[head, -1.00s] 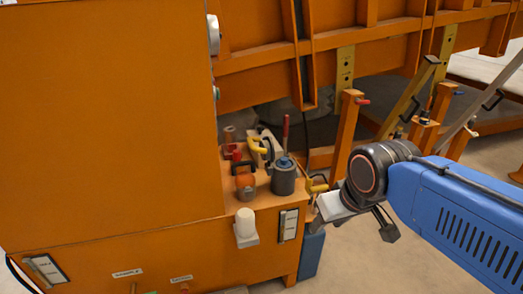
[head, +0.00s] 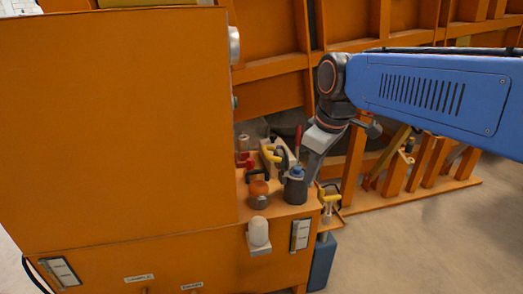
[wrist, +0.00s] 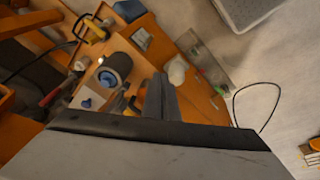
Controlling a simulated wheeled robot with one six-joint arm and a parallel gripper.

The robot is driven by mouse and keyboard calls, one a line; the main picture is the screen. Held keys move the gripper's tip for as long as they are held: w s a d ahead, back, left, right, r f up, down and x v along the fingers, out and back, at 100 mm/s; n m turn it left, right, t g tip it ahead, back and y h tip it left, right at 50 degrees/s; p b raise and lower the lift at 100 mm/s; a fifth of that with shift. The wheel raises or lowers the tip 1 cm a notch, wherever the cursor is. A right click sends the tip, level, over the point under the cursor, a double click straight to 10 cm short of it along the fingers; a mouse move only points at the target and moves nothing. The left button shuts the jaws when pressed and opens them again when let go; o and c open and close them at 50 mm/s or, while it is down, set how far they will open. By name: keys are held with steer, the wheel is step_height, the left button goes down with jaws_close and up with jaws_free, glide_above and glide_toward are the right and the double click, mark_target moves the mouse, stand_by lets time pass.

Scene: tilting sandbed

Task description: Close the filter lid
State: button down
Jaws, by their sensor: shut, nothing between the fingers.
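A dark grey cylinder (head: 295,191) with a blue cap (head: 297,171) stands on the orange ledge. It also shows in the wrist view (wrist: 118,66), with its blue cap (wrist: 107,79) facing the camera. I cannot tell which of these carries the filter lid, or whether a lid stands open. My gripper (head: 313,172) is shut and empty, pointing down just behind and right of the cylinder. Its fingers (wrist: 161,84) show in the wrist view, apart from the cylinder.
A white cup-like part (head: 258,231) sits on the ledge's front. A large orange cabinet (head: 120,120) fills the left. Orange frame posts stand behind on the right. Floor is clear at lower right.

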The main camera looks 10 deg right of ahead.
steer(key=w+a+r+n+g, duration=0.1)
steer(key=w+a+r+n, duration=0.1)
steer(key=w+n, duration=0.3)
steer(key=w+a+r+n+g, duration=0.1)
steer(key=w+a+r+n, duration=0.15)
steer(key=w, duration=0.45)
steer(key=w+a+r+n+g, duration=0.1)
steer(key=w+a+r+n, duration=0.2)
steer(key=w, duration=0.3)
step_height(320, 180, down, 10)
steer(key=shift+a+y, duration=0.4)
steer(key=shift+w, duration=0.1)
